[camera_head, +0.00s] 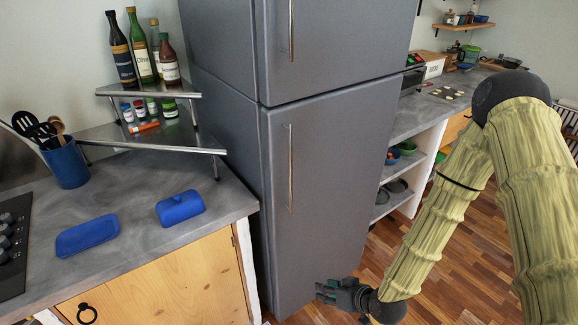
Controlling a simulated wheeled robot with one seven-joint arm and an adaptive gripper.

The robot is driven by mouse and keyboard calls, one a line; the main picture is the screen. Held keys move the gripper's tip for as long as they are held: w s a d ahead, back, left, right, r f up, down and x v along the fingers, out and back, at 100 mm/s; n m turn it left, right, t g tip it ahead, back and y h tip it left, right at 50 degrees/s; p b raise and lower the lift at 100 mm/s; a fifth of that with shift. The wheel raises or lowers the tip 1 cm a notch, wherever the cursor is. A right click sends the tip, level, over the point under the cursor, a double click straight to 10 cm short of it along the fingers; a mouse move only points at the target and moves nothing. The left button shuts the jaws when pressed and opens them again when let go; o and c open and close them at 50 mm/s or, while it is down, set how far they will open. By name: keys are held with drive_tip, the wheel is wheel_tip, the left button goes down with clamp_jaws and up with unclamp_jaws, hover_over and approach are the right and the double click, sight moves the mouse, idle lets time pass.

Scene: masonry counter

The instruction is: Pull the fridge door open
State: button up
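A grey fridge stands in the middle of the camera_head view, with an upper door (345,45) and a taller lower door (335,190). Both doors look shut. A thin vertical metal handle (291,168) runs along the left side of the lower door. Another handle (291,30) is on the upper door. My gripper (321,292) is in front of the lowest part of the lower door in the picture, below and to the right of its handle. It is apart from the handle and holds nothing that I can see. Its fingers are too small to judge.
A grey counter (130,250) at left holds a blue utensil cup (66,165), a blue tray (87,235), a blue lidded dish (180,208) and a two-level rack (150,145) with bottles. White shelves (425,165) with bowls stand right of the fridge. Bare wooden floor (385,245) shows between.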

drive_tip(key=w+a+r+n+t+y+p, duration=0.1)
drive_tip(key=w+r+n+t+y, duration=0.1)
drive_tip(key=w+r, duration=0.55)
drive_tip(key=w+a+r+n+t+y, duration=0.15)
drive_tip(key=w+r, duration=0.25)
drive_tip(key=r, duration=0.6)
drive_tip(key=w+a+r+n+t+y+p, duration=0.1)
drive_tip(key=w+r+n+t+y, duration=0.15)
drive_tip(key=w+r, duration=0.45)
drive_tip(key=w+a+r+g+p, duration=0.1)
drive_tip(key=w+a+r+p, duration=0.1)
drive_tip(key=w+a+p, duration=0.2)
drive_tip(key=w+a, duration=0.1)
drive_tip(key=a, duration=0.2)
drive_tip(key=shift+a+y, duration=0.3)
drive_tip(key=shift+a, duration=0.05)
clamp_jaws()
